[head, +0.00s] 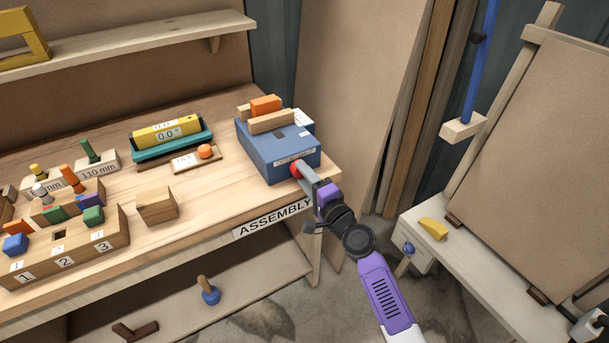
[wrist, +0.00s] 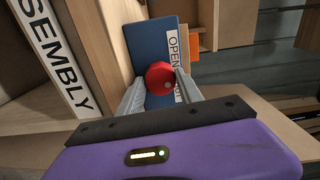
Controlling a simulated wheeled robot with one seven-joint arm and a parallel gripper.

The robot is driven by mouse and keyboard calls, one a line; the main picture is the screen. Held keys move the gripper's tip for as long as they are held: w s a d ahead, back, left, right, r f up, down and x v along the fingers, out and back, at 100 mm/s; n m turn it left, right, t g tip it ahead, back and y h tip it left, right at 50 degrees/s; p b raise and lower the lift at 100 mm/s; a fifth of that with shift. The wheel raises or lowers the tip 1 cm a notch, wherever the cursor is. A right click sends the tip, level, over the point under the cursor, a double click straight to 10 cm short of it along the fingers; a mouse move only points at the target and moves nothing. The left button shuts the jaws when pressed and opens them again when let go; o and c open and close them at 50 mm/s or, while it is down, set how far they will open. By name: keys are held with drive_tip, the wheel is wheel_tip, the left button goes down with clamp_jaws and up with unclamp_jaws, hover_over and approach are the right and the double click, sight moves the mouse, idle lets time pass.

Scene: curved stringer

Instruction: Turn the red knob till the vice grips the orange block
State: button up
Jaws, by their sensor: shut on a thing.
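The blue vice (head: 279,152) stands at the right end of the workbench, with an "OPEN" label on its front face. The orange block (head: 265,105) sits on top of it, between wooden jaws (head: 271,122). Whether the jaws touch the block cannot be told. The red knob (head: 297,169) is on the vice's front face. My gripper (head: 304,173) reaches it from the front right and is shut on it. In the wrist view the red knob (wrist: 160,75) is between my two grey fingers, and the orange block (wrist: 193,42) shows partly behind the vice (wrist: 152,42).
The workbench edge carries an "ASSEMBLY" sign (head: 272,217) below and left of my gripper. A teal tray with a yellow level (head: 167,131) and a numbered wooden block (head: 66,255) stand farther left. A side table (head: 480,262) with a yellow piece is at right.

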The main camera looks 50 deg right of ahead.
drive_tip(key=m+p, duration=0.3)
drive_tip(key=m, duration=1)
drive_tip(key=shift+d+m, duration=0.15)
drive_tip(key=shift+m, duration=0.25)
idle(0.3)
drive_tip(key=o, duration=1.4)
drive_tip(key=v, duration=0.8)
drive_tip(key=shift+b, duration=0.35)
